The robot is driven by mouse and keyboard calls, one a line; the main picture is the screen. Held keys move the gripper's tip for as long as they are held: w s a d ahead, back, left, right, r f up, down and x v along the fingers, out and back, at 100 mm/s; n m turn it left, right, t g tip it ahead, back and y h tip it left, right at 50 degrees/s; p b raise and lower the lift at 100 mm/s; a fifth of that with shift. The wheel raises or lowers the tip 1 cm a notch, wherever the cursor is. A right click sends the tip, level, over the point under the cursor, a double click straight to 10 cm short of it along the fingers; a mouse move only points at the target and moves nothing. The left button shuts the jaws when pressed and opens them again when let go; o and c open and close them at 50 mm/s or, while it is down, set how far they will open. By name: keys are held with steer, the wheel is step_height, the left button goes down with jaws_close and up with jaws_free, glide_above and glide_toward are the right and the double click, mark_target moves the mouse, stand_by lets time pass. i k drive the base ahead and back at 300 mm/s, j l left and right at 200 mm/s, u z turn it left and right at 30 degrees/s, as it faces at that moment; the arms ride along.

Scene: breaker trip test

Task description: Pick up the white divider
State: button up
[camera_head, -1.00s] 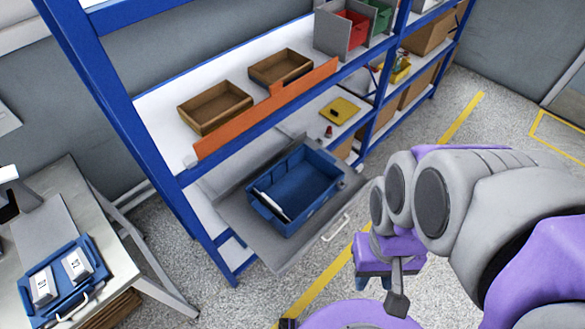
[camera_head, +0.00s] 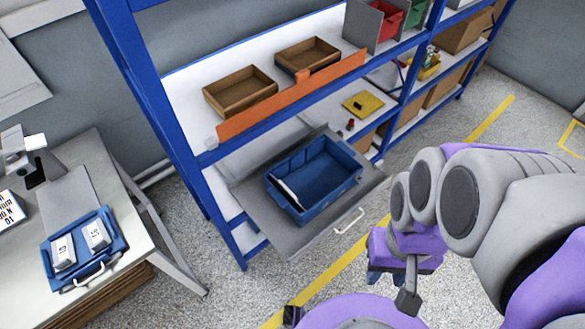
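The white divider (camera_head: 289,192) is a thin white piece leaning inside the blue bin (camera_head: 336,193), along its left wall. The bin sits on a grey pull-out shelf (camera_head: 258,215) with a white handle, low in the blue rack. My gripper (camera_head: 388,277) hangs at the lower right, to the right of and nearer than the bin, apart from it. Only part of the gripper shows below my purple and grey arm, and its opening cannot be made out. The divider's lower part is hidden in the bin.
An orange rail (camera_head: 292,95) fronts the shelf above, with two brown trays (camera_head: 240,90) behind it. A blue rack post (camera_head: 160,125) stands left of the bin. A table (camera_head: 140,238) at left holds a blue tray (camera_head: 108,258) with two white boxes. Speckled floor is open in front.

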mark_target(291, 199)
steer(key=i+u, duration=0.2)
steer(key=u, duration=0.25)
steer(key=i+l+u, duration=0.15)
steer(key=u, duration=0.3)
